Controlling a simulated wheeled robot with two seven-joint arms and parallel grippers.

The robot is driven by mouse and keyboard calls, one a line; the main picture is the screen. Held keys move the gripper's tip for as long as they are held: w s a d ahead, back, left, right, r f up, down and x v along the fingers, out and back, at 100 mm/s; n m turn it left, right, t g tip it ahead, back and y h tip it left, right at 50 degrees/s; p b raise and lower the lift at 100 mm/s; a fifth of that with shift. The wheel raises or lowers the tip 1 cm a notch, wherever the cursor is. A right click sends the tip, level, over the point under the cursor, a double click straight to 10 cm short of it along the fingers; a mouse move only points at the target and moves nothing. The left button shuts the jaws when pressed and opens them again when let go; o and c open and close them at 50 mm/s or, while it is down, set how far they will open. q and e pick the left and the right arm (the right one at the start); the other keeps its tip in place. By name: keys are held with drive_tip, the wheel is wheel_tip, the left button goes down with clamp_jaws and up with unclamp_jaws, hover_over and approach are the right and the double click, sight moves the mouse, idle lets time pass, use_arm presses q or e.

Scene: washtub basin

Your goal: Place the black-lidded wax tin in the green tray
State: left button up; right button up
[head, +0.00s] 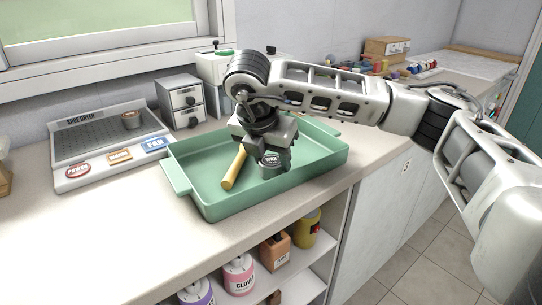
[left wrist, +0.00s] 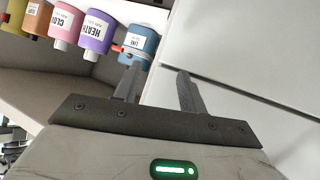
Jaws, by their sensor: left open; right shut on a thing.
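The green tray (head: 325,157) lies on the counter near the middle of the head view. My right gripper (head: 268,162) points down inside the tray and is shut on the wax tin (head: 272,171), which has a dark lid and a "WAX" label. The tin is low over the tray floor; I cannot tell whether it touches it. My left gripper (left wrist: 158,88) shows only in the left wrist view, open and empty, near the shelf under the counter.
Bottles such as the pink one (head: 239,275) stand on the shelf below. The counter front left is clear.

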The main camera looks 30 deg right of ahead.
drive_tip(key=o, duration=1)
use_arm(q)
drive_tip(key=shift+a+r+p, duration=0.1)
drive_tip(key=shift+r+p, duration=0.35)
drive_tip(key=shift+p, duration=0.55)
use_arm(e)
drive_tip(key=v, duration=1.2)
use_arm(q)
drive_tip(key=shift+r, duration=0.1)
use_arm(e)
drive_tip(key=shift+s, duration=0.1)
